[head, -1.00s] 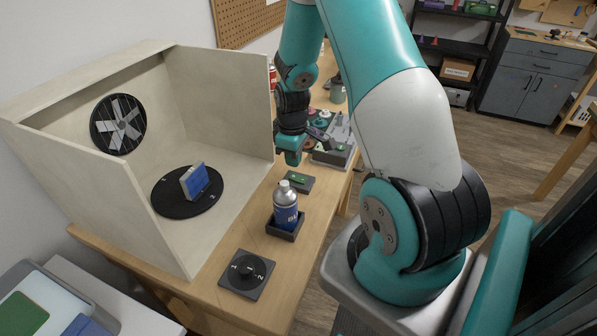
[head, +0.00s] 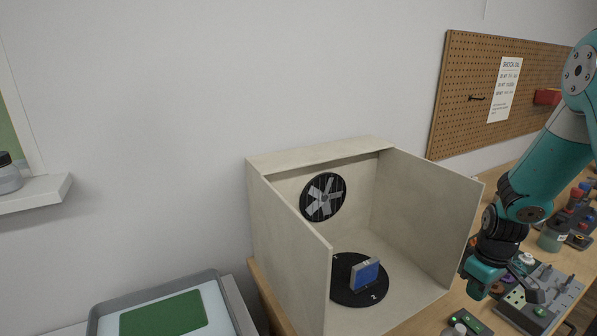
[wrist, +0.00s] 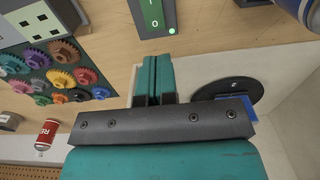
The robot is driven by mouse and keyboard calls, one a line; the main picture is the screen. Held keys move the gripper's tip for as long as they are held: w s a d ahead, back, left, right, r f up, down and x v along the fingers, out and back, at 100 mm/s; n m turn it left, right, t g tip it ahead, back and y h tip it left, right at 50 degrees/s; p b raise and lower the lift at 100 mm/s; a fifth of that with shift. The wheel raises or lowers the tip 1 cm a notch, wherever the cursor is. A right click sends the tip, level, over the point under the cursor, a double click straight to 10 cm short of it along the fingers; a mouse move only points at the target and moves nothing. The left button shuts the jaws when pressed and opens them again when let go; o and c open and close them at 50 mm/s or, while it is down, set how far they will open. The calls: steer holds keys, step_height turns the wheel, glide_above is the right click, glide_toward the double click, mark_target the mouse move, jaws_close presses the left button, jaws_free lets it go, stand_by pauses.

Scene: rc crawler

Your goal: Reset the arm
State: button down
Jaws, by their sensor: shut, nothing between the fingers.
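My gripper (head: 478,284) hangs to the right of the pale spray booth (head: 422,205) in the head view, above the wooden bench. In the wrist view my gripper's two teal fingers (wrist: 153,80) lie close together with nothing between them. The switch box with a green face (wrist: 153,14) is at the top of the wrist view. My arm (head: 545,170) comes down from the upper right in the head view.
The booth holds a fan (head: 323,197) and a black turntable (head: 345,292) with a small blue-and-grey block (head: 365,274). Coloured gears (wrist: 61,78) lie near my gripper. A tray (head: 215,285) stands at lower left; a pegboard (head: 455,95) hangs behind.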

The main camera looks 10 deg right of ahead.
steer(key=s+a+r+n+t+y+b, duration=0.1)
steer(key=a+r, duration=0.5)
steer(key=a, duration=0.3)
steer(key=s+a+r+y+b, duration=0.1)
steer(key=a+r, duration=0.5)
steer(key=a, duration=0.4)
steer(key=s+a+r+n+y+b, duration=0.1)
steer(key=s+a+r, duration=0.2)
steer(key=s+a, duration=0.3)
steer(key=s+a+r+n+g+y, duration=0.1)
steer(key=s+a+r, duration=0.3)
steer(key=s, duration=0.6)
steer(key=a, duration=0.2)
steer(key=shift+a+b, duration=0.3)
steer(key=shift+b, duration=0.05)
steer(key=shift+r, duration=0.1)
